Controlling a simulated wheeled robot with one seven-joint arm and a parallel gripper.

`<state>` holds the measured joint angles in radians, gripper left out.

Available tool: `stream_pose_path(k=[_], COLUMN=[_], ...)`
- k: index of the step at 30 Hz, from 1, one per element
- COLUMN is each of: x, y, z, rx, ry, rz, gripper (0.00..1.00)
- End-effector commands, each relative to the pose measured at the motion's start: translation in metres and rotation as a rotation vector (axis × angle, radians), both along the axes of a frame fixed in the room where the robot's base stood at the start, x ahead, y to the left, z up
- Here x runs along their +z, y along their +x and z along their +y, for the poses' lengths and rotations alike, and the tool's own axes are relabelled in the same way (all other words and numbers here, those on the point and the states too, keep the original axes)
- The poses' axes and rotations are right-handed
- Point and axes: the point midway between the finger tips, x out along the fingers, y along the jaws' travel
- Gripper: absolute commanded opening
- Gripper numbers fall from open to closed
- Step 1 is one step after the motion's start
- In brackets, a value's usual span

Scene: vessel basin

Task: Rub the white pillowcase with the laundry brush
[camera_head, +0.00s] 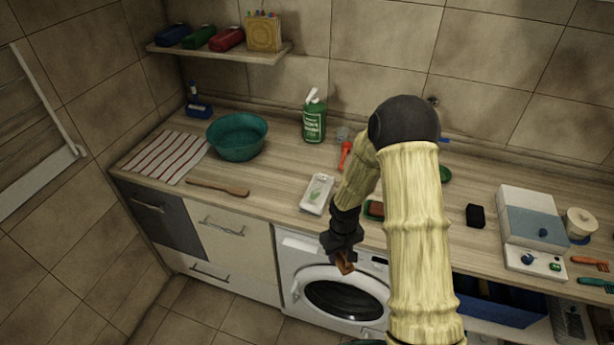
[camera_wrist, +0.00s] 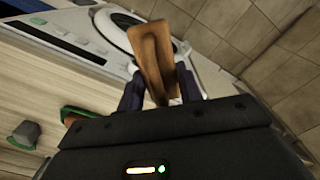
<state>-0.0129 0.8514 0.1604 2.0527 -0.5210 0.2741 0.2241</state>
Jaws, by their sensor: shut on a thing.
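My gripper (camera_head: 343,257) is shut on a brown wooden piece (camera_head: 346,264), which looks like the laundry brush; no bristles show. In the wrist view the brown piece (camera_wrist: 154,62) stands between the two dark fingers (camera_wrist: 160,88). My gripper holds it in the air in front of the counter, over the washing machine's front in the picture. I cannot make out a white pillowcase for sure. A white flat item with a green mark (camera_head: 317,194) lies on the counter, left of my gripper; it may be a packet.
The washing machine (camera_head: 298,246) stands under the counter. On the counter are a teal basin (camera_head: 237,136), striped cloth (camera_head: 165,157), wooden paddle (camera_head: 218,187), green bottle (camera_head: 314,118), black block (camera_head: 475,215) and white-blue box (camera_head: 532,226). My arm hides part of the counter.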

Motion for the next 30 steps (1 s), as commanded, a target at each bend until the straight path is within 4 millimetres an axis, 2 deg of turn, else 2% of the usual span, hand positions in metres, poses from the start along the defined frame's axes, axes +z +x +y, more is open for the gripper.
stream_pose_path(k=[1, 12, 16, 30], x=[-0.014, -0.084, -0.091, -0.089], y=[0.001, 0.007, 0.007, 0.007], z=[-0.006, -0.049, -0.056, -0.057], rx=[-0.038, -0.350, -0.400, -0.403], ry=[-0.001, -0.005, -0.006, -0.006], rz=[0.001, 0.001, -0.001, -0.001], gripper=[0.11, 0.11, 0.11, 0.11])
